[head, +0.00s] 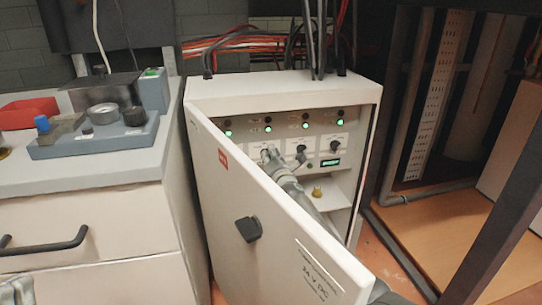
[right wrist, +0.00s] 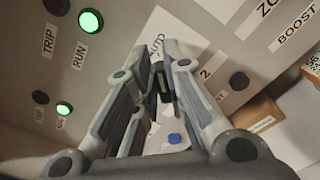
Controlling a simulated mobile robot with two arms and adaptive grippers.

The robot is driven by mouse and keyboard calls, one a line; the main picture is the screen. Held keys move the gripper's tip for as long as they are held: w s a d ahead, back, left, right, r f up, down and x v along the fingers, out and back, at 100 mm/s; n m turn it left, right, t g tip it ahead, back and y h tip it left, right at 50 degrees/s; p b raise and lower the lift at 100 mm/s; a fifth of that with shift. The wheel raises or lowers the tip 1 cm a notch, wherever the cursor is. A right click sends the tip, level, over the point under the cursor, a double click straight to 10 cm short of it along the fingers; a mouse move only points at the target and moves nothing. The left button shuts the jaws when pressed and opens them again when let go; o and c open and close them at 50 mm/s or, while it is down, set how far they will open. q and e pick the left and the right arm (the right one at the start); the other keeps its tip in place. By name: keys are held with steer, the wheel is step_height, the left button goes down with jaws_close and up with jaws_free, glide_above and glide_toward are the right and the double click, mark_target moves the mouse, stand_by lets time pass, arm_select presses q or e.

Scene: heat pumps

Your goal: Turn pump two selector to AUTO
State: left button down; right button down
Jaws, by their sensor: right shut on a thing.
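The pump two selector (right wrist: 161,82) is a dark knob on a white plate marked AUTO and 2, seen in the right wrist view. My right gripper (right wrist: 160,72) is shut on this knob, one finger on each side. In the head view my right gripper (head: 268,153) reaches over the open door to the second plate from the left and hides most of the knob. The fingers cover much of the plate, so I cannot tell which way the selector points. A grey part of my left gripper (head: 15,290) shows at the bottom left corner; its fingers are not clear.
The cabinet door (head: 235,185) stands open in front of my right arm. Other selectors (head: 301,151) and green lamps (head: 306,125) sit close by on the panel, above a small display (head: 330,163). A drawer unit (head: 90,215) with tools stands left. A dark frame (head: 490,190) stands right.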

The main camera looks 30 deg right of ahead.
steer(key=c, duration=1.5)
jaws_free()
steer(key=shift+s, duration=0.1)
steer(key=v, duration=1.2)
steer(key=shift+f, duration=0.15)
